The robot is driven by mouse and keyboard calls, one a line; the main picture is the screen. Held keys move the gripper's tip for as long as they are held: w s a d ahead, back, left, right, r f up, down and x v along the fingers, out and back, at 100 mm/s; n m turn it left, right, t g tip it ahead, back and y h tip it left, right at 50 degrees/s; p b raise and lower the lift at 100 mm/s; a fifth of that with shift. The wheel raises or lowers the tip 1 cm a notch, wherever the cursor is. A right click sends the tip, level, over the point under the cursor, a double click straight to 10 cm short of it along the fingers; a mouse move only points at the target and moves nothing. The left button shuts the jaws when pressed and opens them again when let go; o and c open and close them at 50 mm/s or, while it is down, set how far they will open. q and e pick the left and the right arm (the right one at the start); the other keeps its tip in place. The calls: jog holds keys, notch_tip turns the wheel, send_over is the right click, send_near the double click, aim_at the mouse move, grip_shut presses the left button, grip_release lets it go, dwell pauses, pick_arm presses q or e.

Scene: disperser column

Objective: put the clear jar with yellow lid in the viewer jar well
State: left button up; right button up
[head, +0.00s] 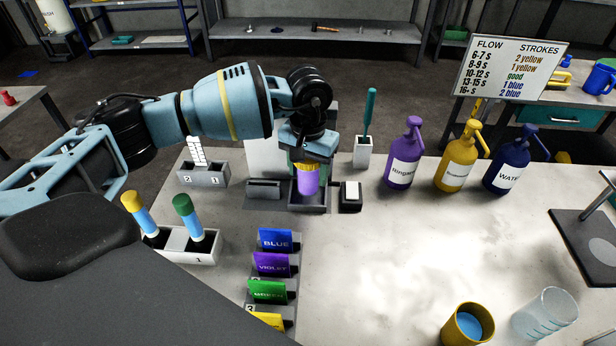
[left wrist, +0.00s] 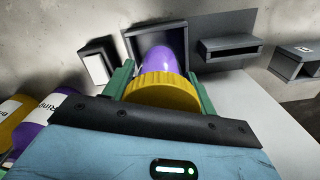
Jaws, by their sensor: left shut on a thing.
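The jar (head: 308,182) has a yellow lid and looks purple inside. My left gripper (head: 309,164) is shut on it by the lid and holds it upright, lid up, over the viewer's square well (head: 308,207). The jar also shows in the left wrist view (left wrist: 160,60), with the yellow lid (left wrist: 162,90) between the green fingers and the well (left wrist: 133,40) beyond it. I cannot tell whether the jar's bottom is inside the well or just above it. My right gripper is not in view.
A small black box with a white top (head: 350,194) stands just right of the well, and a slotted grey block (head: 265,190) just left. Purple (head: 403,155), yellow (head: 457,160) and blue (head: 508,162) pump bottles stand right. Coloured cards (head: 273,265) stand in front. The table's centre right is clear.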

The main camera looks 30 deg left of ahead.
pick_arm(q)
jog(key=shift+f, duration=1.3)
jog(key=shift+f, duration=0.1)
jog(key=shift+f, duration=0.1)
jog(key=o, duration=1)
notch_tip(320, 180, up, 12)
jog(key=shift+r+b, duration=0.25)
jog(key=shift+b, duration=0.15)
